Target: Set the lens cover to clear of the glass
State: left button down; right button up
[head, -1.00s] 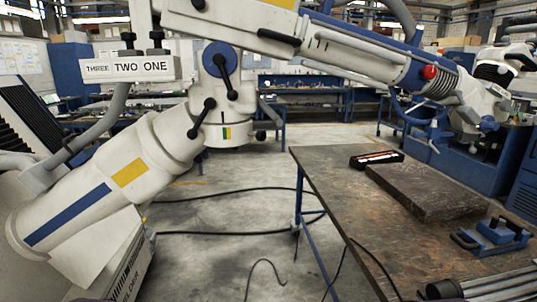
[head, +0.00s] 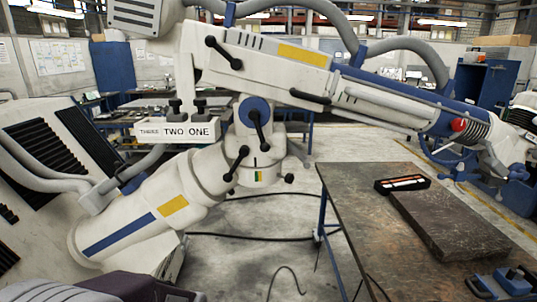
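The large white microscope arm (head: 290,70) reaches across the view from upper left to right, with a blue stripe and a red knob (head: 458,124) towards its right end. A blue round joint (head: 247,106) with a black lever sits at its middle. A panel (head: 176,130) reading "THREE TWO ONE" carries two black knobs. I cannot tell which part is the lens cover or how it is set. Neither gripper is in view.
A worn workbench (head: 350,205) stands at right, bearing a dark slab (head: 450,222), a black tray (head: 402,184) and a blue-handled tool (head: 502,280). Black cables (head: 285,278) lie on the floor. The concrete floor between base and bench is otherwise open.

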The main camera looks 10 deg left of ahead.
aim_at(498, 197)
jog(key=z, duration=1.35)
